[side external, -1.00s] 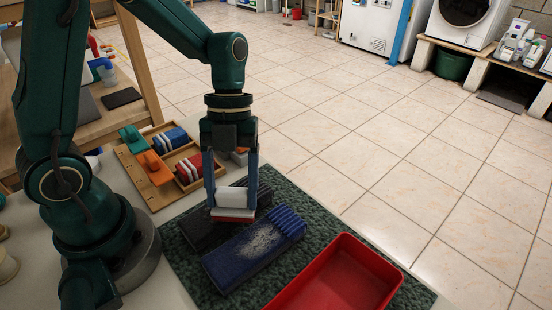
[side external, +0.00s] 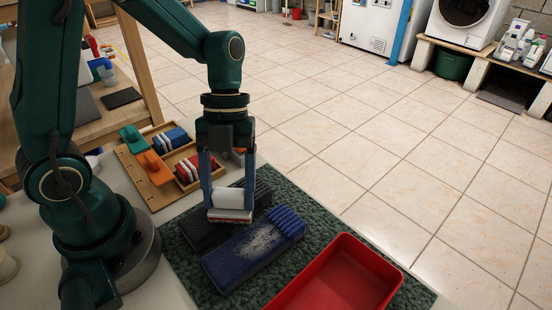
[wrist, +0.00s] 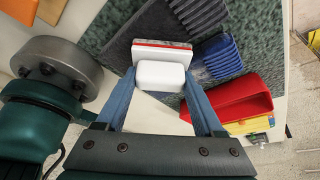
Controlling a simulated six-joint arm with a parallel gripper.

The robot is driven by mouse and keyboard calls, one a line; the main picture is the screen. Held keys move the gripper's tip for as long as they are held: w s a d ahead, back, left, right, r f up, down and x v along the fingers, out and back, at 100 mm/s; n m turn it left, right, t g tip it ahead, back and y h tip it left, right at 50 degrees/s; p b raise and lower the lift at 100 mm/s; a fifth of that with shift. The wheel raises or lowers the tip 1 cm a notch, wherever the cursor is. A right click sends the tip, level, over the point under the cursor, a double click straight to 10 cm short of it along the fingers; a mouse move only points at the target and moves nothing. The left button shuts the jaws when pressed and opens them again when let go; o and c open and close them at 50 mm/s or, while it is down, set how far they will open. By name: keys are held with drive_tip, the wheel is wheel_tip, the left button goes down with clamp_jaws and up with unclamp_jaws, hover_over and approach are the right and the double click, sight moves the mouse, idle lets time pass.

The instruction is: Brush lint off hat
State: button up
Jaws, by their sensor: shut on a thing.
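A blue folded hat (side external: 236,261) with a ribbed end lies on the green mat, with a pale patch of lint (side external: 258,240) on its top. It also shows partly in the wrist view (wrist: 221,56), behind the brush and finger. My gripper (side external: 228,194) is shut on a brush with a white block handle (side external: 233,199) and a red and white base (side external: 230,216). The brush is also between my fingers in the wrist view (wrist: 160,75). It is up and left of the lint in the side view, near the dark hat; I cannot tell whether it touches anything.
A dark grey folded hat (side external: 198,237) lies beside the blue one on the mat (side external: 177,262). An empty red tray (side external: 312,276) stands to the right. A wooden rack (side external: 138,186) with orange, teal, blue and red brushes is behind, left of the mat.

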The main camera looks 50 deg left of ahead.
drive_tip(key=shift+a+r, duration=0.1)
drive_tip(key=shift+r, duration=3.85)
